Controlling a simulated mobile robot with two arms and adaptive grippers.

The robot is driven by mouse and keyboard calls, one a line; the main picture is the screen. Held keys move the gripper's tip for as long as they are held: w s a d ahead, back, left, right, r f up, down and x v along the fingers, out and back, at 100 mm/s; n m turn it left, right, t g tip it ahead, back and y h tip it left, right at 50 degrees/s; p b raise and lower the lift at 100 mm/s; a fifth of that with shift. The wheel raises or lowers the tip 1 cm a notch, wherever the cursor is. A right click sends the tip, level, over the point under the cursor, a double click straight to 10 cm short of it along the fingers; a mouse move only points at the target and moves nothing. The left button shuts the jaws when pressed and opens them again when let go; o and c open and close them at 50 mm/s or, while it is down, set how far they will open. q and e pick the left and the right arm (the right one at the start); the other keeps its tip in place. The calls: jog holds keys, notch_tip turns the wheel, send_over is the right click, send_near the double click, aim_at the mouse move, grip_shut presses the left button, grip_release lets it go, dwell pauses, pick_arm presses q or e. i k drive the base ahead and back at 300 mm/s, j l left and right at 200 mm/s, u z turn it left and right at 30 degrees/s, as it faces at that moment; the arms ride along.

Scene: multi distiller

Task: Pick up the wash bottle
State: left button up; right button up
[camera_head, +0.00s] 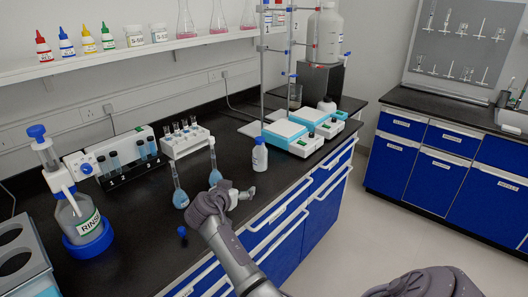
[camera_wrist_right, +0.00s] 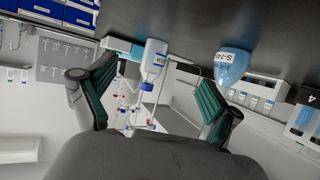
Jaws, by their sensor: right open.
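A white bottle with a blue cap and a label (camera_head: 260,157), the likely wash bottle, stands upright on the black bench near its front edge. In the right wrist view the same bottle (camera_wrist_right: 155,58) appears upside down, between the two fingers and beyond them. My right gripper (camera_head: 246,193) is just in front of and left of the bottle, apart from it, low over the bench. It is open and empty; its green-padded fingers (camera_wrist_right: 157,70) are spread wide. My left gripper is not in view.
Two long-necked flasks with blue liquid (camera_head: 180,197) (camera_head: 214,176) stand left of the gripper; one shows close to a finger in the wrist view (camera_wrist_right: 232,66). Hotplates (camera_head: 285,130) and a stand frame are behind the bottle.

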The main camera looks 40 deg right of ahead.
aim_at(260, 153)
jog(key=i+l, duration=0.1)
jog(key=l, duration=0.35)
jog(key=i+l, duration=0.15)
jog(key=l, duration=0.3)
jog(key=i+l, duration=0.1)
jog(key=l, duration=0.35)
